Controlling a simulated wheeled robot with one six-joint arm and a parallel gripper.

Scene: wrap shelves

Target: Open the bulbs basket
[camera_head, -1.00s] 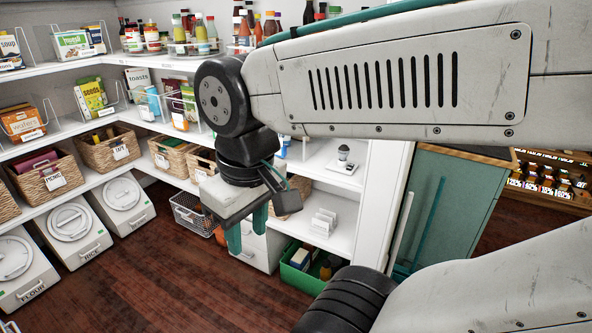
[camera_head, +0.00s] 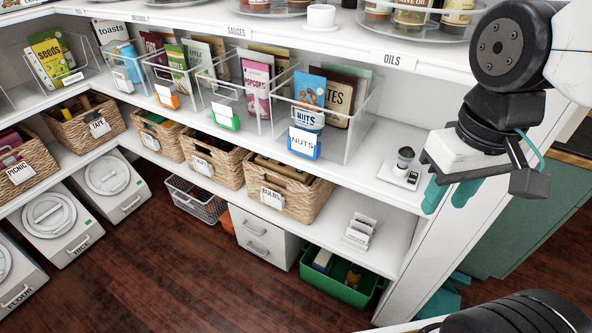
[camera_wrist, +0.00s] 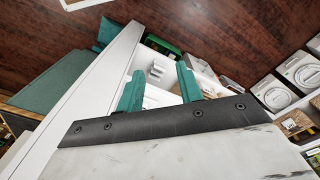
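The bulbs basket (camera_head: 288,192) is a woven wicker basket with a white label reading BULBS. It stands at the right end of a row of wicker baskets on the lower shelf, and pale items show in its top. Its front faces me and is not covered. My gripper (camera_head: 450,194) is at the right of the head view, right of the basket and apart from it. Its two teal fingers are spread with nothing between them. The fingers (camera_wrist: 160,88) also show apart in the wrist view.
Clear bins with a nuts bin (camera_head: 303,143) stand on the shelf above. A small scale-like device (camera_head: 400,175) and a white rack (camera_head: 359,232) are right of the basket. A white drawer unit (camera_head: 262,240) and green crate (camera_head: 340,287) are below. The wooden floor in front is clear.

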